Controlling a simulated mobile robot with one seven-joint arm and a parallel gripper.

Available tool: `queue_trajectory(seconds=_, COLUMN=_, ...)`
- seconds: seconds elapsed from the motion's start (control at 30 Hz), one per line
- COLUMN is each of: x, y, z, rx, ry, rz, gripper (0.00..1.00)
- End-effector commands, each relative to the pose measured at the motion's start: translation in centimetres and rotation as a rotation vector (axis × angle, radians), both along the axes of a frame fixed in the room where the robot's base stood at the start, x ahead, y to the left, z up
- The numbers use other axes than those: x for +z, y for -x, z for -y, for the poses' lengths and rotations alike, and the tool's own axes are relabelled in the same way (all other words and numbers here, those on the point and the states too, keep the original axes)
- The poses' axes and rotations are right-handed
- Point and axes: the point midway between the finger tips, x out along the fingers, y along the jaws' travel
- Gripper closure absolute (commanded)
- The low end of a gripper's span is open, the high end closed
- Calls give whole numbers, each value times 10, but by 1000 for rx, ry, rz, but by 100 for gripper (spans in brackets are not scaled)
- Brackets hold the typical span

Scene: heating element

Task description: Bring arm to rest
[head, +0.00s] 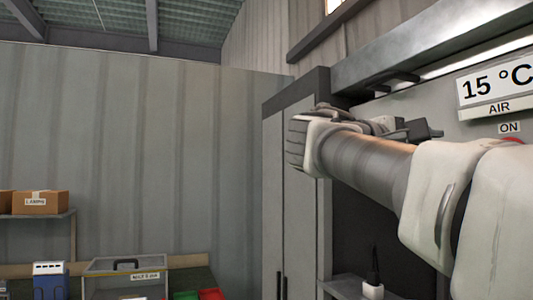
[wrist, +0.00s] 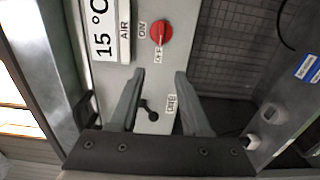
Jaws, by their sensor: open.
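My gripper (wrist: 160,75) is open and empty in the wrist view, its two fingers apart in front of a grey control panel (wrist: 180,15). The panel appears turned on its side there. A red knob (wrist: 162,32) sits between ON and OFF labels beyond the fingertips. A small black lever (wrist: 150,110) shows between the fingers, and I see no contact with it. In the head view my arm reaches in from the right and bends back at the cabinet. The jaws cannot be made out clearly there.
A display (head: 497,88) reads 15 °C AIR at the right. A tall grey cabinet (head: 290,200) stands behind my arm. A black-topped white item (head: 373,285) stands on a shelf below. At left are a cardboard box (head: 40,202), a clear case (head: 125,275) and coloured bins (head: 198,295).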

Motion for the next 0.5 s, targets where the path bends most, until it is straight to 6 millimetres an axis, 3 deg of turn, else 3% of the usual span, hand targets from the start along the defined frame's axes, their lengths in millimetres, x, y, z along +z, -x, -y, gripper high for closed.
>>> queue_trajectory(seconds=0.33, x=-7, y=0, z=0, rx=12, ry=-19, rz=-4, gripper=52)
queue_trajectory(seconds=0.43, x=-31, y=3, z=-2, rx=47, ry=-86, rz=-21, gripper=52)
queue_trajectory(seconds=0.5, x=-61, y=6, z=-5, rx=86, ry=-173, rz=-34, gripper=52)
